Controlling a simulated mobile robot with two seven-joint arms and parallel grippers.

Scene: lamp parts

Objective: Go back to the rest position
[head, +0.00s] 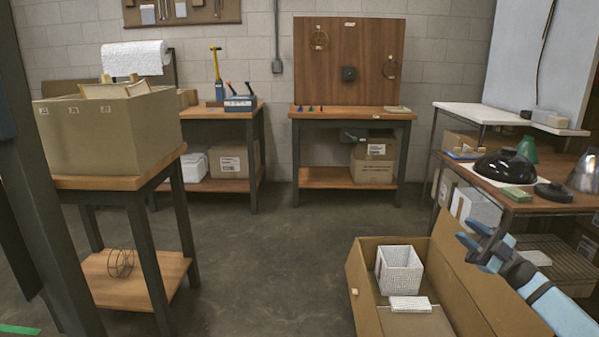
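My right gripper (470,232) reaches in from the lower right, above the right side of an open cardboard box (357,285). Its two blue-tipped fingers stand apart with nothing visible between them. My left gripper is not in view. Lamp parts lie on the right-hand workbench (480,183): a glossy black dome shade (505,165), a green shade (527,149), a grey metal shade (585,173) cut by the picture edge, and a flat black disc (553,192). The gripper is in front of this bench in the picture; I cannot tell the gap.
The floor box holds a white textured bin (400,268) and a white textured block (410,304). A large carton (95,135) sits on the left table (120,183). Two wooden benches stand along the back wall. The grey floor (270,250) in the middle is clear.

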